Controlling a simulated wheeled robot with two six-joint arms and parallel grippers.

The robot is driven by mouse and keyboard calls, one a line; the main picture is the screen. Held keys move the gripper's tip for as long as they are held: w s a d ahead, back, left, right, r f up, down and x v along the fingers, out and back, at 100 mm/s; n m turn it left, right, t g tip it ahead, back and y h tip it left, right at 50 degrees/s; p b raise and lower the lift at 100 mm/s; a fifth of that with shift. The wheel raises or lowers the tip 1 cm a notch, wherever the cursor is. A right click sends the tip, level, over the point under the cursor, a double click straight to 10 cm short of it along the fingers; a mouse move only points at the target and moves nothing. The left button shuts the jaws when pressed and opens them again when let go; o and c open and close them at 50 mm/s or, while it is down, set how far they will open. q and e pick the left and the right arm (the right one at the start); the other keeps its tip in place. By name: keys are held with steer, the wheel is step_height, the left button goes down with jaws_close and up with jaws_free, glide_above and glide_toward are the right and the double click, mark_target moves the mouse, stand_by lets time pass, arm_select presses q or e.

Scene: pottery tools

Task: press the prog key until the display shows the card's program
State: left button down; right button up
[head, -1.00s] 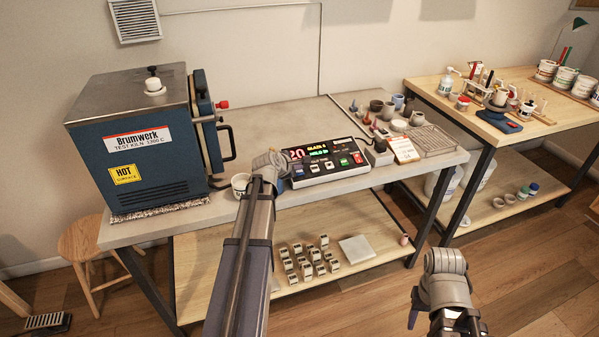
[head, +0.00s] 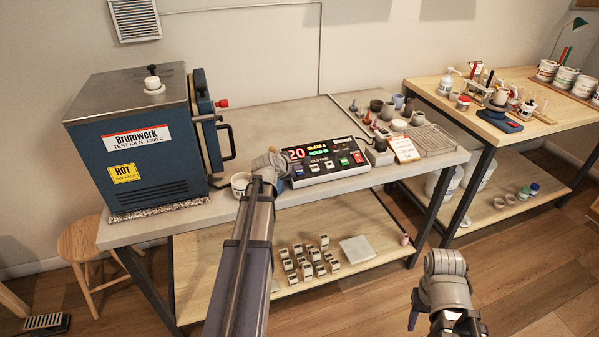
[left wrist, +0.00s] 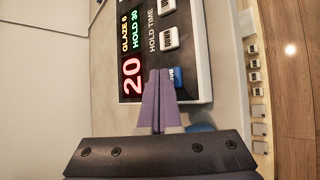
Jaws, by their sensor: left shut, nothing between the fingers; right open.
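The dark controller box (head: 325,167) lies on the grey bench. Its display (left wrist: 131,50) shows a red 20, with GLAZE 6 and HOLD 30 beside it in the left wrist view. A blue key (left wrist: 180,77) is at the panel's edge, its label partly hidden. My left gripper (left wrist: 158,75) is shut and empty, its purple fingertips over the panel beside the blue key; I cannot tell whether they touch. My right gripper (head: 414,318) is open, low at right.
A blue kiln (head: 150,145) stands at the bench's left end. A cup (head: 240,183) is close left of my left gripper. Several pots and a wire rack (head: 428,140) are behind and right of the box.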

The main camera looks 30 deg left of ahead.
mark_target(299, 179)
arm_select(q)
steer(key=shift+a+f+b, duration=0.1)
steer(key=shift+f+b, duration=0.25)
steer(key=shift+b, duration=0.05)
stand_by(0.4)
stand_by(0.4)
steer(key=shift+s+r+p, duration=0.1)
steer(key=shift+r+p, duration=0.7)
steer(key=r+p, duration=0.1)
steer(key=d+r+p, duration=0.1)
steer(key=r+p, duration=0.2)
steer(key=p, duration=0.1)
steer(key=shift+s+d+r, duration=0.15)
steer(key=shift+s+r, duration=0.2)
steer(key=shift+r, duration=0.05)
